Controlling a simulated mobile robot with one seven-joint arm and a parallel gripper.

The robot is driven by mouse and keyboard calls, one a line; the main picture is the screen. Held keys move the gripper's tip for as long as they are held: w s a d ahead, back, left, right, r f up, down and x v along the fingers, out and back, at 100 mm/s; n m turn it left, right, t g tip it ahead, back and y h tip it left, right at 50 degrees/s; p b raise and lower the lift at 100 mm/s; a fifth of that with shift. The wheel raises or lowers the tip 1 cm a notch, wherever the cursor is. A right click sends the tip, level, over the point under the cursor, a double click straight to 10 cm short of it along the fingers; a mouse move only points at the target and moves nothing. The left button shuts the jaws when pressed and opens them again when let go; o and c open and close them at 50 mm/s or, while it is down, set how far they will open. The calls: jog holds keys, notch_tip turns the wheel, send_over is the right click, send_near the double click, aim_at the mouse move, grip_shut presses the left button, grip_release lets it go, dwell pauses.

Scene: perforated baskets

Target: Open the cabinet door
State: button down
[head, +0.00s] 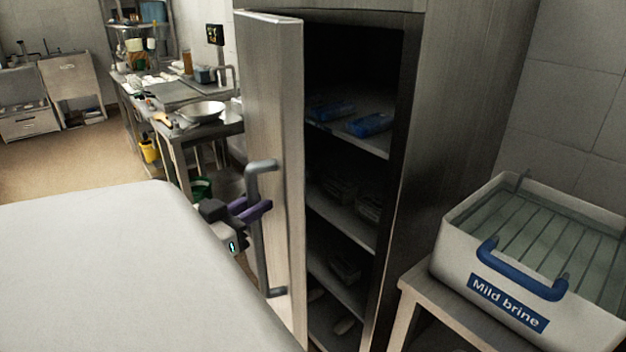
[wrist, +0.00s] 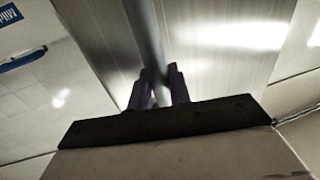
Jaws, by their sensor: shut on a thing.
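The cabinet (head: 455,90) is tall and grey metal. Its door (head: 270,110) is hinged on the left and stands well open, showing shelves inside. A long vertical bar handle (head: 258,235) is on the door's outer face. My gripper (head: 258,210), with purple fingers, is at the middle of this handle and shut on it. In the wrist view my fingers (wrist: 160,88) sit on either side of the handle bar (wrist: 146,40), against the brushed metal door (wrist: 220,50). The exact finger contact is partly hidden.
Blue packs (head: 368,125) lie on an upper shelf. A white "Mild brine" tub (head: 455,262) with a blue handle stands on a low table (head: 415,290) at right. A counter (head: 185,100) with a bowl (head: 201,111) is behind the door. My white body fills the lower left.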

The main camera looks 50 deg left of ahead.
jog(key=s+a, duration=0.6)
jog(key=s, duration=0.2)
jog(key=s+a+b, duration=0.1)
jog(key=s+a, duration=0.5)
jog(key=s, duration=0.3)
jog(key=shift+s+a, duration=0.25)
jog(key=shift+r, duration=0.1)
jog(key=c, duration=1.3)
grip_release()
jog(key=shift+c, duration=0.2)
jog(key=b+v, duration=0.3)
jog(key=v, duration=0.9)
